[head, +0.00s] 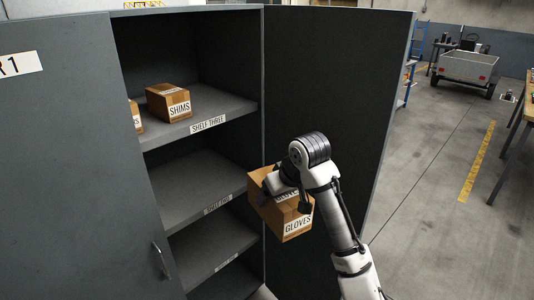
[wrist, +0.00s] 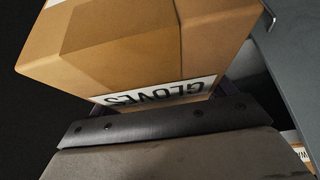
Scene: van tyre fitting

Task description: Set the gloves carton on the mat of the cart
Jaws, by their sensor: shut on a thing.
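The gloves carton (head: 292,222) is a brown box with a white label reading GLOVES. My gripper (head: 287,185) is shut on it and holds it in the air in front of the cabinet, beside the open right door. In the wrist view the carton (wrist: 150,45) fills the upper part, its label upside down, close against the dark gripper edge (wrist: 165,122). The fingertips are largely hidden by the carton and my wrist. A grey cart (head: 468,66) stands far off at the upper right; I cannot make out a mat on it.
The cabinet's shelf three (head: 215,106) holds a shims carton (head: 168,102) and another carton (head: 136,116), partly hidden by the left door (head: 60,170). The lower shelves look empty where visible. The open right door (head: 335,95) stands close behind my arm. A workbench (head: 528,100) is at the right edge; the floor between is clear.

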